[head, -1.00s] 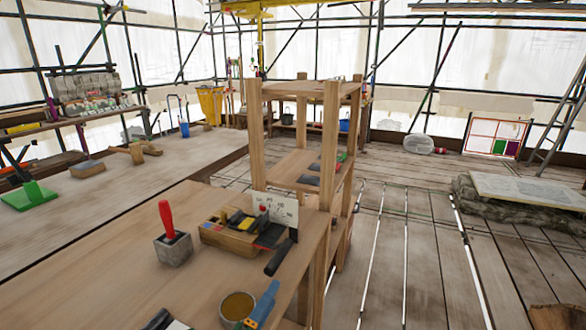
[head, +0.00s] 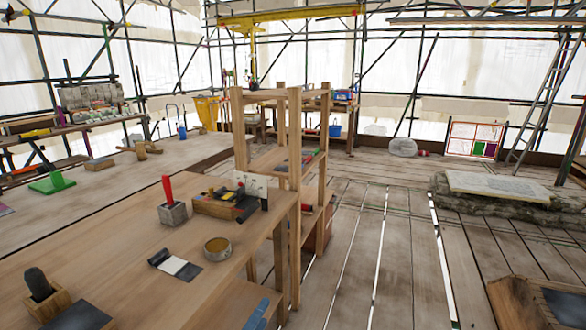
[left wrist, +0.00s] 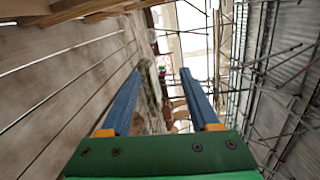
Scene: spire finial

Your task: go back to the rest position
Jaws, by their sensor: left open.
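My left gripper (head: 257,314) shows only as a bit of blue finger at the bottom edge of the head view, low beside the front of the wooden workbench (head: 110,235). In the left wrist view its two blue fingers (left wrist: 160,78) stand wide apart on a green body, with nothing between them. My right gripper is in neither view.
On the bench are a grey block with a red handle (head: 171,202), a wooden tool box (head: 222,208), a round tin (head: 217,248) and a dark-and-white flat tool (head: 176,265). A wooden shelf frame (head: 295,180) stands behind.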

